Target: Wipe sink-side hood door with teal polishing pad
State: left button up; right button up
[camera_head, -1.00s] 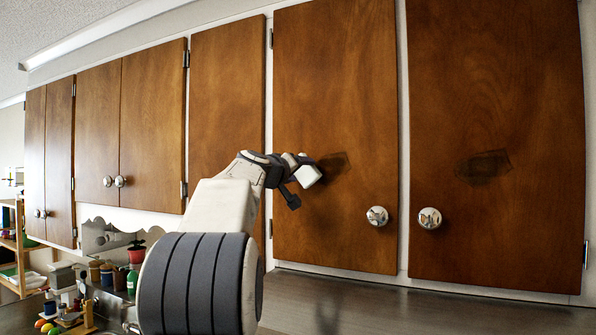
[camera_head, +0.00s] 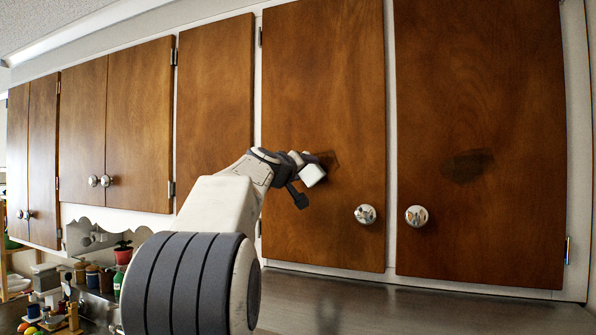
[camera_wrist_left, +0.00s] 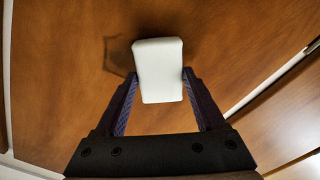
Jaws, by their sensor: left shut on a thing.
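A pale, whitish block-shaped pad (camera_head: 313,175) is held in my left gripper (camera_head: 304,181); it looks white rather than teal. The wrist view shows the pad (camera_wrist_left: 159,70) clamped between the two fingers. The brown wooden hood door on the left of the knobbed pair (camera_head: 330,80) is right behind the pad. A dark smudge (camera_head: 329,158) on that door is partly hidden by the pad and gripper; dark marking also shows left of the pad in the wrist view (camera_wrist_left: 118,56). I cannot tell whether the pad touches the door. My right gripper is out of view.
The right hood door (camera_head: 480,90) has its own dark smudge (camera_head: 467,166). Round metal knobs (camera_head: 365,214) and (camera_head: 416,216) stick out near the doors' meeting edges. A grey metallic surface (camera_head: 400,305) lies below.

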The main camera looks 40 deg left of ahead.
pick_arm(q)
jog(key=shift+w+d, duration=0.3)
jog(key=shift+d, duration=0.65)
jog(key=shift+w+d, duration=0.25)
jog(key=shift+d, duration=0.7)
jog(key=shift+w+d+p, duration=0.2)
jog(key=shift+d+p, duration=0.2)
jog(key=shift+d, duration=0.45)
jog(key=shift+w+d+p, duration=0.15)
jog(key=shift+d+p, duration=0.25)
jog(key=shift+d, duration=0.4)
jog(key=shift+w+d, duration=0.15)
jog(key=shift+d, duration=0.15)
